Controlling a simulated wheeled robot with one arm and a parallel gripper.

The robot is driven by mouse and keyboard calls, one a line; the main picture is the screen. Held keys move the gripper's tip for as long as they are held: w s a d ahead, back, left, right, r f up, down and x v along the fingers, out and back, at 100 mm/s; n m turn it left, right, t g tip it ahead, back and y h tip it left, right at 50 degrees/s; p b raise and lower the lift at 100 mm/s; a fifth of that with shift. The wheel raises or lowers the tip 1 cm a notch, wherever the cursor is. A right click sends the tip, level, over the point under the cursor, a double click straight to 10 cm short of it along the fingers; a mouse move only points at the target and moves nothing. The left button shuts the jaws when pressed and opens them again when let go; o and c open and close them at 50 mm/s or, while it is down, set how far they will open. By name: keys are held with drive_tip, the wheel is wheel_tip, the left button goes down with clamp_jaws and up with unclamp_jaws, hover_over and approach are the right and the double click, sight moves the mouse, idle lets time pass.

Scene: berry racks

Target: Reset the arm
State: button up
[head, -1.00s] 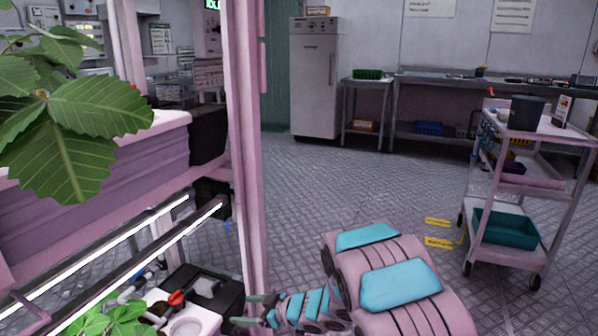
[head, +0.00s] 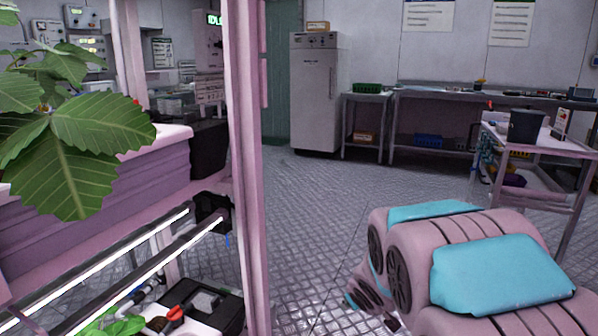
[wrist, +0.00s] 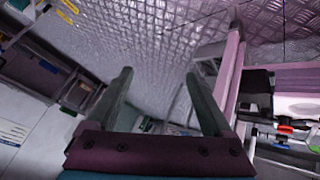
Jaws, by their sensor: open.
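My gripper (wrist: 158,76) is open in the wrist view. Its two dark green fingers stand wide apart with nothing between them. In the head view, my pink arm with light blue pads (head: 500,272) fills the lower right, to the right of the rack's upright post. My gripper itself cannot be made out in the head view. In the wrist view the rack post (wrist: 231,80) rises to the right of the fingers, apart from them.
The pink rack post (head: 245,170) stands left of my arm. A leafy plant (head: 75,150) and rack shelf are farther left. A trolley (head: 552,148) stands at the right, and a cabinet (head: 316,95) at the back. The floor (head: 335,185) between is clear.

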drive_tip(key=s+d+r+m+g+h, duration=0.1)
drive_tip(key=s+d+m+g, duration=0.1)
drive_tip(key=s, duration=0.7)
drive_tip(key=s+d+r+m+g, duration=0.1)
drive_tip(key=s+r+g, duration=0.15)
drive_tip(key=s, duration=0.65)
drive_tip(key=s+d+m+g+h, duration=0.1)
drive_tip(key=s+d+m+g, duration=0.1)
drive_tip(key=s, duration=0.7)
drive_tip(key=s+a+g+y, duration=0.1)
drive_tip(key=s+a, duration=0.1)
drive_tip(key=s, duration=0.5)
drive_tip(key=s+a+r+g+y, duration=0.1)
drive_tip(key=s+a+g, duration=0.1)
drive_tip(key=s, duration=0.4)
drive_tip(key=shift+s+a+r+m, duration=0.25)
drive_tip(key=shift+s+a+m, duration=0.1)
drive_tip(key=shift+m, duration=0.05)
drive_tip(key=shift+g, duration=0.25)
